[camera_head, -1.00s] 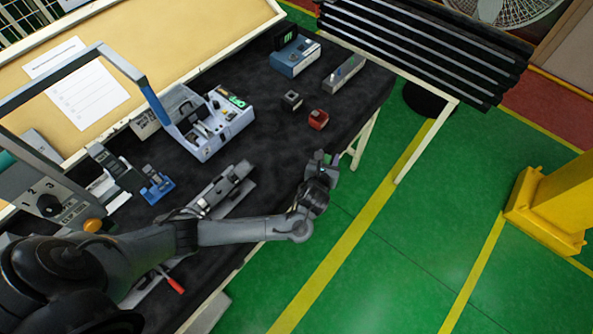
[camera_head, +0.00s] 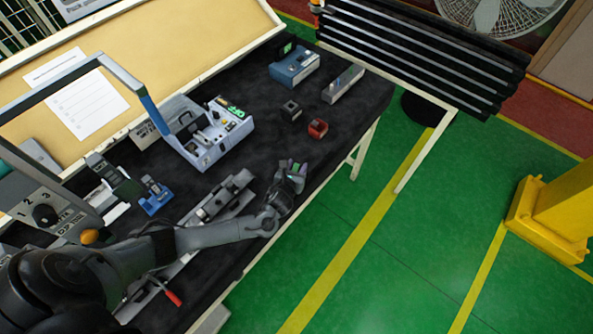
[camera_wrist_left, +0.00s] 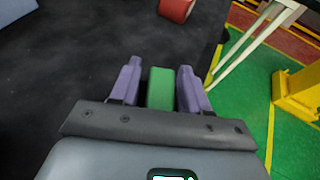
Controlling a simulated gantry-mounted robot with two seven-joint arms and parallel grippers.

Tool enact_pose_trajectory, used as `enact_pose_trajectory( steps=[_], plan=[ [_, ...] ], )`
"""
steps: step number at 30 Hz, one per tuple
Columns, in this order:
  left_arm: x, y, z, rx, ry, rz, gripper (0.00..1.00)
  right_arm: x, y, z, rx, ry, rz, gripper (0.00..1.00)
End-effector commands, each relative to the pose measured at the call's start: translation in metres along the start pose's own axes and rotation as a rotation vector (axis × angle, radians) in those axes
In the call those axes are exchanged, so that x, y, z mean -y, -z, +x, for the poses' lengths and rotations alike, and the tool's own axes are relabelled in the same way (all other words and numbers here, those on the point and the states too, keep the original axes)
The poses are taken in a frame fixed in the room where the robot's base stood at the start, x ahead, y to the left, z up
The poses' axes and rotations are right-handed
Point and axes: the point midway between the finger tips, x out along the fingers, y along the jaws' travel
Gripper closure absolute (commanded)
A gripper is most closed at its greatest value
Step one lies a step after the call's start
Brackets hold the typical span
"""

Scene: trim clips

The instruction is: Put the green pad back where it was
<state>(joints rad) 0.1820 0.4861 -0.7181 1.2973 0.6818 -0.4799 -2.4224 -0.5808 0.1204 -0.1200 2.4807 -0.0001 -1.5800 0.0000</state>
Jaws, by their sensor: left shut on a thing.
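My left gripper (camera_head: 292,168) is over the table's front edge area in the head view, its arm reaching in from the left. In the left wrist view its two purple fingers (camera_wrist_left: 160,92) are shut on the green pad (camera_wrist_left: 160,88), a small green block between them. In the head view the pad is too small to make out clearly. The wrist view shows dark table surface to the left of the fingers, with no contact visible between pad and table. My right gripper is not in view.
A red block (camera_head: 317,128) and a dark block (camera_head: 291,110) lie on the black table (camera_head: 345,115) beyond the gripper. A grey-white tray unit (camera_head: 207,160) stands to the left. A blue device (camera_head: 294,66) and a grey bar (camera_head: 343,84) are at the far end.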

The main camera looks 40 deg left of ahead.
Motion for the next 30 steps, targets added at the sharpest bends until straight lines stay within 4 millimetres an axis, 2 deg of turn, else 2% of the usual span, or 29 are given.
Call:
enact_pose_trajectory(
  steps=[1,5,19,20,21,24,30],
  plan=[
    [0.000,0.008,0.003,-0.002,-0.002,-0.001,0.89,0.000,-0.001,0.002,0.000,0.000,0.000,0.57],
    [0.000,0.018,0.007,-0.001,-0.001,-0.002,0.89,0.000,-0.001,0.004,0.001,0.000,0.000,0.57],
    [0.000,0.023,0.010,0.000,0.000,0.000,0.89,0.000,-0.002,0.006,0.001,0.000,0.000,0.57],
    [0.000,0.022,0.009,0.000,0.000,0.000,0.50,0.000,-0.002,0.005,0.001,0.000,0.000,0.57],
    [0.000,0.022,0.009,0.000,0.000,0.000,0.44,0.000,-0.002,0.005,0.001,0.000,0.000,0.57],
    [0.000,0.023,0.009,0.000,0.000,0.000,0.29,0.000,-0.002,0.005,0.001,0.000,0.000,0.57],
    [0.000,0.023,0.009,0.000,0.000,0.000,0.29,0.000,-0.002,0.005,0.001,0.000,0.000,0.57]
  ],
)
